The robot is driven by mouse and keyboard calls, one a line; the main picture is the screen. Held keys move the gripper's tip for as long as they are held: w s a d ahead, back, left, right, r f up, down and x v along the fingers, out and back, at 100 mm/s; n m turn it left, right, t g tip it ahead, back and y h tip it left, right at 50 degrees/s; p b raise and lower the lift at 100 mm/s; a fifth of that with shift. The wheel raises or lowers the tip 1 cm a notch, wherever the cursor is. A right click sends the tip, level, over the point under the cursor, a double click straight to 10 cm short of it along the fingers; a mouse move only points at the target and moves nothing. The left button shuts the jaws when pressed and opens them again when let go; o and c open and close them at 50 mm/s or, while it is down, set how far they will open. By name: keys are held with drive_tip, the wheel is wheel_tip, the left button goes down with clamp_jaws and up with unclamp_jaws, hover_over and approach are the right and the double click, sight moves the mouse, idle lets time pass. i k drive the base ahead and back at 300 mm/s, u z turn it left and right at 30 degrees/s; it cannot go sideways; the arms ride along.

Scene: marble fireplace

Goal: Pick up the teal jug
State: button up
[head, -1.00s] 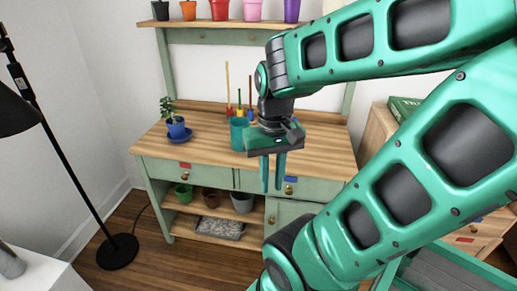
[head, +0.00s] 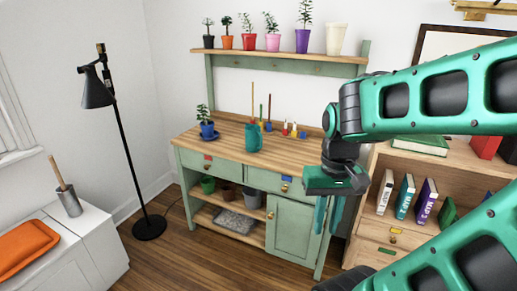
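The teal jug (head: 253,138) stands upright on the wooden top of the green workbench (head: 223,148), near its middle. It is in full view, with nothing in front of it. My gripper (head: 328,217) hangs with its fingers pointing down, to the right of the jug and in front of the bench's right end. It is apart from the jug. Its two teal fingers show a narrow gap between them, with nothing seen in it.
A shelf of pots (head: 280,58) hangs above. A bookcase (head: 408,160) stands right, a black lamp (head: 124,140) left.

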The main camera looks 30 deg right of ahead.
sight(254, 137)
drive_tip(key=z, duration=0.8)
drive_tip(key=i, duration=1.45)
drive_tip(key=u, duration=0.05)
